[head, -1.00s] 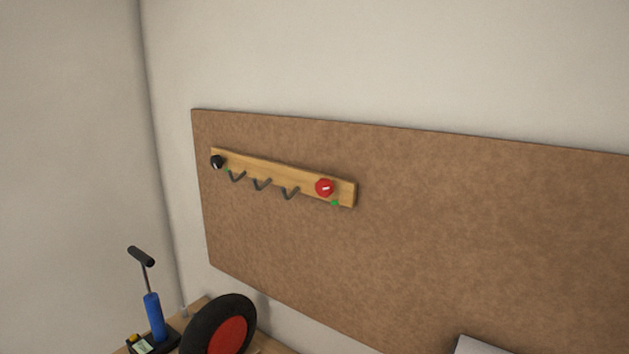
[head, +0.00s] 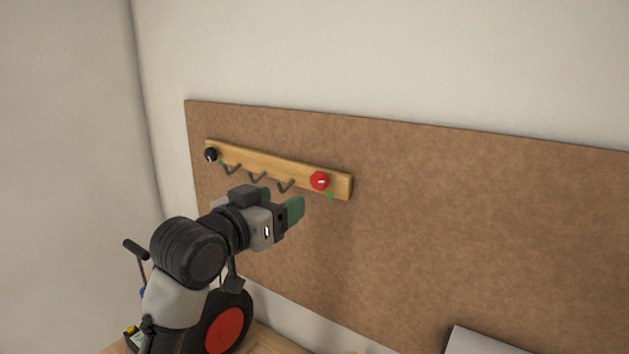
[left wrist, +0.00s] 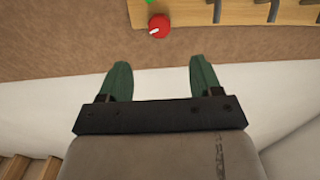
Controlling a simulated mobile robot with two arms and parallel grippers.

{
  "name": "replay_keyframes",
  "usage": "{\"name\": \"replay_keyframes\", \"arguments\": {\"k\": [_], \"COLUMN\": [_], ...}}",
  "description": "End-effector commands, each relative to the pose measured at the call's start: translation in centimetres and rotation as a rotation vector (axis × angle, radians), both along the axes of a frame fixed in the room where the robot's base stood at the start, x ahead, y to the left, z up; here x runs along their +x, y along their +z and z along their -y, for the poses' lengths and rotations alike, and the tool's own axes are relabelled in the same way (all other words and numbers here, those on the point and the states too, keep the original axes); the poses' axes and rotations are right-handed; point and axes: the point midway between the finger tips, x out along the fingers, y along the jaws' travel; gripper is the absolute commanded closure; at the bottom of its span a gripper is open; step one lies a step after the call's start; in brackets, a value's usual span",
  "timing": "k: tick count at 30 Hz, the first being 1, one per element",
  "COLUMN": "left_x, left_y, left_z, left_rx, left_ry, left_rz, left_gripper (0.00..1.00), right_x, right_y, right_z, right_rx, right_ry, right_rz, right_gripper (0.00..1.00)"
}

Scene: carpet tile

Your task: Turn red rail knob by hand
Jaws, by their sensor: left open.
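The red knob (head: 320,181) sits near the right end of a wooden rail (head: 270,165) on the brown board, with a white mark on its face. It also shows in the left wrist view (left wrist: 159,26), ahead of the fingers and near the top edge. My left gripper (head: 281,203) is open and empty, below and to the left of the knob in the head view, apart from it. In the left wrist view its two green fingertips (left wrist: 161,66) stand apart with nothing between them. My right gripper is not in view.
A black knob (head: 211,154) is at the rail's left end, with hooks (head: 257,176) between the knobs. A wheel (head: 225,331) with a red hub and a pump (head: 136,249) stand below, partly behind my arm. The board (head: 480,230) is clear to the right.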

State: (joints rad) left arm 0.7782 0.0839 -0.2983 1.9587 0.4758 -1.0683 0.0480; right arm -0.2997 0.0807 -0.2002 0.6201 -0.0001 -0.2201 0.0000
Motion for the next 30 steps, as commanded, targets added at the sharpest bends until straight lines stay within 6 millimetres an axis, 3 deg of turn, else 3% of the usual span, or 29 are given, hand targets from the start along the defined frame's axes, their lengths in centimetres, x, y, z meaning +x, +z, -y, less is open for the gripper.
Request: {"name": "replay_keyframes", "arguments": {"k": [5, 18, 30], "left_x": [1.1, 7.3, 8.9], "left_y": [0.6, 0.6, 0.3], "left_z": [0.8, 4.9, 6.0], "left_rx": [-0.003, -0.001, -0.001], "left_ry": [-0.004, -0.002, -0.002], "left_rz": [0.003, 0.003, 0.005], "left_gripper": [0.35, 0.35, 0.35], "right_x": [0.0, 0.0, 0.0], "right_y": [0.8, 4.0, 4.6], "right_z": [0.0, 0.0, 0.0], "right_rx": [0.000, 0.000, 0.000], "right_ry": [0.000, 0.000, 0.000], "right_rz": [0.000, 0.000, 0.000], "right_gripper": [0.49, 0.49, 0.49]}}
